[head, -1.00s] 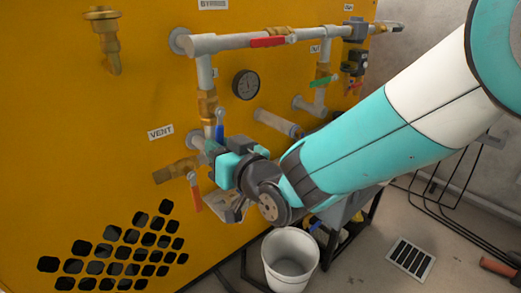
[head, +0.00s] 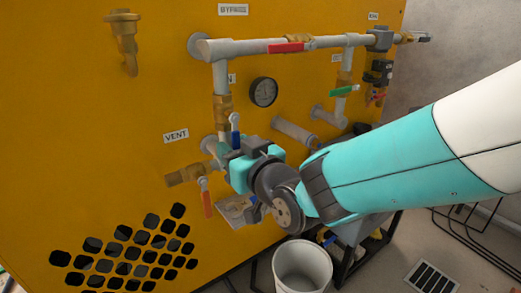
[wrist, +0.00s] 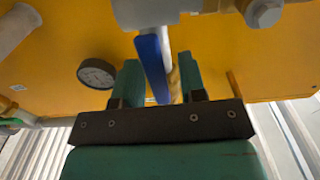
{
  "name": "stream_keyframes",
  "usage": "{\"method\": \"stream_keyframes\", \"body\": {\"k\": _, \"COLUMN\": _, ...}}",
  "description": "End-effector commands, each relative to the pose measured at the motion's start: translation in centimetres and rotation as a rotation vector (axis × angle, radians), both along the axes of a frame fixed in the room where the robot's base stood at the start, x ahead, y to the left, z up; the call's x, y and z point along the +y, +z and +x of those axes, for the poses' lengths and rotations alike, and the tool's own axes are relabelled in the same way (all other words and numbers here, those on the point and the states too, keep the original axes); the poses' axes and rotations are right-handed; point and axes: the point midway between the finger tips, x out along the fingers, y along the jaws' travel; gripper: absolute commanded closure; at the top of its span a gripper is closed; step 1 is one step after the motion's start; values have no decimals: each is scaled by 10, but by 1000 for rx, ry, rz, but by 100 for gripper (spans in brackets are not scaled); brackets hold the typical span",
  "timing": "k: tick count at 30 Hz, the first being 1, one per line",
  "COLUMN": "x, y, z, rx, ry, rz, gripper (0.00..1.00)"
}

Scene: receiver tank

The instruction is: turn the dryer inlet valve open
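The dryer inlet valve is a brass body (head: 222,106) low on the left vertical pipe, with a blue lever (head: 235,124) that looks roughly upright beside the pipe. The small label next to it is mostly hidden. In the wrist view the blue lever (wrist: 153,66) reaches down between the two teal fingers of my gripper (wrist: 160,82). It is close to the left finger, with a gap on the right, so the fingers are open around it. Contact with the left finger cannot be told. In the head view my gripper (head: 234,152) is just below the lever, its fingertips partly hidden.
An orange-handled vent valve (head: 206,197) is close below my gripper. A red bypass lever (head: 286,47), a green lever (head: 343,91) and a gauge (head: 264,92) are on the yellow panel. A white bucket (head: 301,268) stands on the floor below.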

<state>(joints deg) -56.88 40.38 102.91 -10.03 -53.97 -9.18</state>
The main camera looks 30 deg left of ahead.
Motion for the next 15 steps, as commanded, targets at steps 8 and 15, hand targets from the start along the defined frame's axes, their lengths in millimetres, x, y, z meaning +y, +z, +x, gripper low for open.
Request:
{"method": "stream_keyframes", "body": {"k": 8, "x": -2, "y": -6, "z": 0, "rx": 10, "ry": -1, "rz": -11, "gripper": 56}}
{"method": "stream_keyframes", "body": {"k": 15, "x": -21, "y": -7, "z": -9, "rx": 13, "ry": -1, "rz": -15, "gripper": 56}}
